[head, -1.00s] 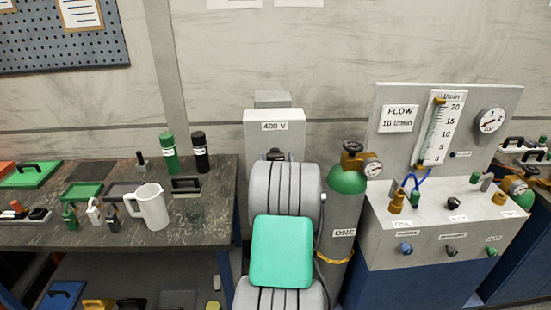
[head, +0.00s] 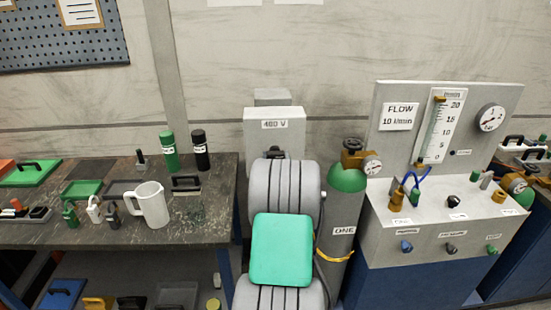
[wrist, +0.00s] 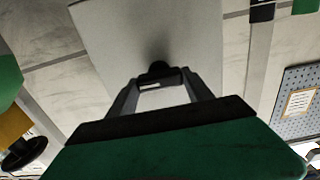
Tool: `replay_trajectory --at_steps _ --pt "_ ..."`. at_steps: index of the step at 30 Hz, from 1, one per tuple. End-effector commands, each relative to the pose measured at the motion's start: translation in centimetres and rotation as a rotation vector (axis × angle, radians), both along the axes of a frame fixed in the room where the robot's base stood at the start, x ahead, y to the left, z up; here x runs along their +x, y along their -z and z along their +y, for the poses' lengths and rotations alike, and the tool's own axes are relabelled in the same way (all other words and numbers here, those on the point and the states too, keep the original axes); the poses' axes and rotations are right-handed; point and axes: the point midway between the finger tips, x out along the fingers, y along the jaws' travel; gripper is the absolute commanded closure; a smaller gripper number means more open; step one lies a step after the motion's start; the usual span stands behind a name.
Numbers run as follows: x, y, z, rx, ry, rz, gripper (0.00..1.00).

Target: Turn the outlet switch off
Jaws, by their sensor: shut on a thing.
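A pale grey wall box (head: 258,124) labelled 400 V stands behind my arm in the head view. Its black switch knob (head: 275,153) shows just above my arm. In the wrist view the knob (wrist: 160,70) carries a pale mark and sits on the flat grey face of the box (wrist: 115,35). My gripper (wrist: 160,82) has its two fingers converging on this knob from either side and is shut on it. In the head view my arm hides the gripper and the lower part of the box.
A gas cylinder (head: 345,215) with a green top and brass valve stands close right of my arm. A flow panel (head: 385,155) with gauge and knobs is further right. The bench (head: 110,230) at left holds a white jug (head: 154,208) and bottles.

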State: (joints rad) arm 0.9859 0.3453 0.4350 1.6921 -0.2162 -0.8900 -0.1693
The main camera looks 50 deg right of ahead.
Motion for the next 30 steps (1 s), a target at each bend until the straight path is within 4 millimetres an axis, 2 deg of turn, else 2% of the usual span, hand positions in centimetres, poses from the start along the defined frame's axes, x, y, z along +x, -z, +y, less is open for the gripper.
replay_trajectory --at_steps 14,30 --pt "0.01 0.71 -0.02 -0.11 0.001 0.118 0.81" --pt "0.05 0.94 0.06 -0.435 0.003 0.49 0.81"
